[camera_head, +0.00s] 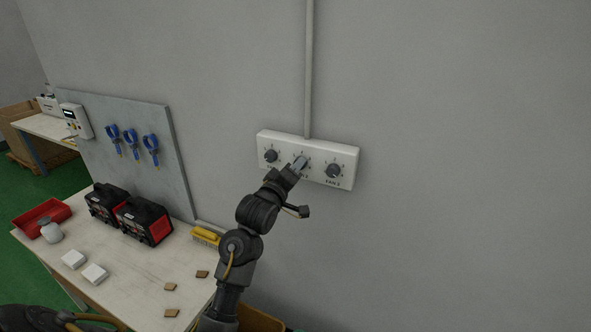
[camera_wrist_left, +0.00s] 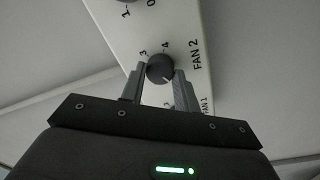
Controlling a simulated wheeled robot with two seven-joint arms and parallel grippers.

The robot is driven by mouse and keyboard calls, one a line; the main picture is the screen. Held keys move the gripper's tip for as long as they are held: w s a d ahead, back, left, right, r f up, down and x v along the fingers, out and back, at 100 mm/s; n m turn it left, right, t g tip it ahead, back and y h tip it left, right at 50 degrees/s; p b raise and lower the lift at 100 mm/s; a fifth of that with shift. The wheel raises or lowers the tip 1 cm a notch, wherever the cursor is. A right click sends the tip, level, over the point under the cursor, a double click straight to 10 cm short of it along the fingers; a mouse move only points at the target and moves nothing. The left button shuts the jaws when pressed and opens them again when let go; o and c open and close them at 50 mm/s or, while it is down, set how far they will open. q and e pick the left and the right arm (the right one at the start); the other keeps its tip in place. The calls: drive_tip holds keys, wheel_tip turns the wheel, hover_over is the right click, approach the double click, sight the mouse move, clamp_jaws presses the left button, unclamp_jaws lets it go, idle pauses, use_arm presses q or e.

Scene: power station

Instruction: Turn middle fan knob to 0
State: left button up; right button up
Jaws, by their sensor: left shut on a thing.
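A white control box (camera_head: 343,153) on the grey wall carries three dark round knobs in a row, with numbers around them and fan labels below. My left gripper (camera_head: 298,164) reaches up to the middle knob and hides much of it. In the left wrist view the dark middle knob (camera_wrist_left: 160,68), beside the "FAN 2" label, sits between the two grey fingers, which are shut on it. A white line on the knob points to the lower right there; its exact number is unclear. The left knob (camera_head: 271,156) and right knob (camera_head: 333,171) stand free. My right gripper is not in view.
A grey conduit (camera_head: 309,70) runs up the wall from the box. Below left, a workbench (camera_head: 140,278) holds two black-and-red machines (camera_head: 143,220), a red tray (camera_head: 41,218) and small parts. Blue tools (camera_head: 131,143) hang on a board. The wall right of the box is clear.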

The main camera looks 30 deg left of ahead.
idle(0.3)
use_arm(q)
drive_tip(key=o, duration=1)
drive_tip(key=shift+s+f, duration=0.1)
drive_tip(key=s+b, duration=0.1)
drive_tip(key=s, duration=0.4)
drive_tip(key=s+b, duration=0.2)
drive_tip(key=s, duration=0.3)
drive_tip(key=shift+s+d+f, duration=0.15)
drive_tip(key=shift+s+f, duration=0.05)
drive_tip(key=shift+s, duration=0.1)
